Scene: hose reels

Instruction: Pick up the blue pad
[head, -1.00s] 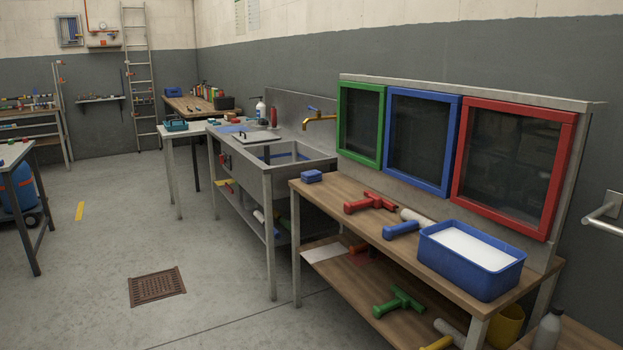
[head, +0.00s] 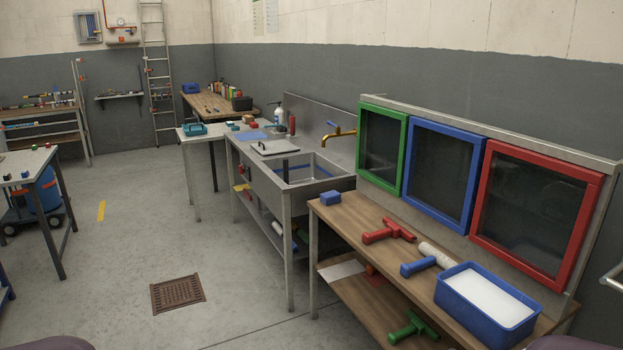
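A small blue block-like pad (head: 331,198) lies on the far left end of the wooden bench (head: 345,222), near its back-left corner. Nothing touches it. A flat blue sheet (head: 251,136) lies farther off on the sink's left end; from here I cannot tell what it is. Neither of my grippers shows in the head view. Only dark rounded shapes, likely parts of my arms, show at the bottom edge.
The bench also carries a red tool (head: 388,231), a blue-handled roller (head: 427,260) and a blue tub (head: 487,300) with white contents. Framed panels stand behind. A sink (head: 300,172) adjoins on the left. The floor left of the bench is clear around a drain grate (head: 178,293).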

